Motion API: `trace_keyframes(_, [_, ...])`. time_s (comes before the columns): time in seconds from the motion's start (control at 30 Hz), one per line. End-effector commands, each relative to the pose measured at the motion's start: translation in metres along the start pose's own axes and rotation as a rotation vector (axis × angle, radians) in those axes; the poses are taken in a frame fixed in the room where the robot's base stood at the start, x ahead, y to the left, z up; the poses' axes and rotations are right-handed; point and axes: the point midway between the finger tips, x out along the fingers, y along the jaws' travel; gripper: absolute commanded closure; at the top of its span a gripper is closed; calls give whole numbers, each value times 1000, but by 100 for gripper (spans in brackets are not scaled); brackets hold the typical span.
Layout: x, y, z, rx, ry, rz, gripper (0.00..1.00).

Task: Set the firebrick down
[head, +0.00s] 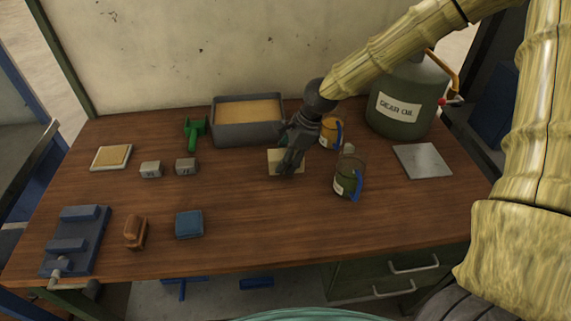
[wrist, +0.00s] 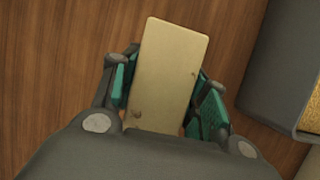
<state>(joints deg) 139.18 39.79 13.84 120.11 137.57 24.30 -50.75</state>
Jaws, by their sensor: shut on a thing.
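The firebrick (head: 273,161) is a pale cream block near the middle of the wooden table in the head view. My gripper (head: 290,165) reaches down over it and partly hides it. In the wrist view the firebrick (wrist: 168,65) lies lengthwise between the two green-padded fingers of my gripper (wrist: 165,92), which are shut on its sides. Its broad face has a few small dark spots. Wood shows around it. I cannot tell whether its underside touches the tabletop.
A grey sand-filled bin (head: 248,138) stands behind, left of my gripper. The table front (head: 270,230) is clear between.

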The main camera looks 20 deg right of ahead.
Motion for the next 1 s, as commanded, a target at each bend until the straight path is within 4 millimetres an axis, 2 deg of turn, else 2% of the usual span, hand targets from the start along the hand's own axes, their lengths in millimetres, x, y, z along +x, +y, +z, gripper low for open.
trace_keyframes(0.13, [3, -4, -1, -1, 1, 1, 89])
trace_keyframes(0.5, [32, -3, -12, -1, 1, 2, 89])
trace_keyframes(0.9, [36, -3, -14, -1, -1, 1, 89])
trace_keyframes(0.93, [36, -3, -14, -1, 0, 1, 54])
trace_keyframes(1.0, [35, -3, -14, -1, 0, 1, 41])
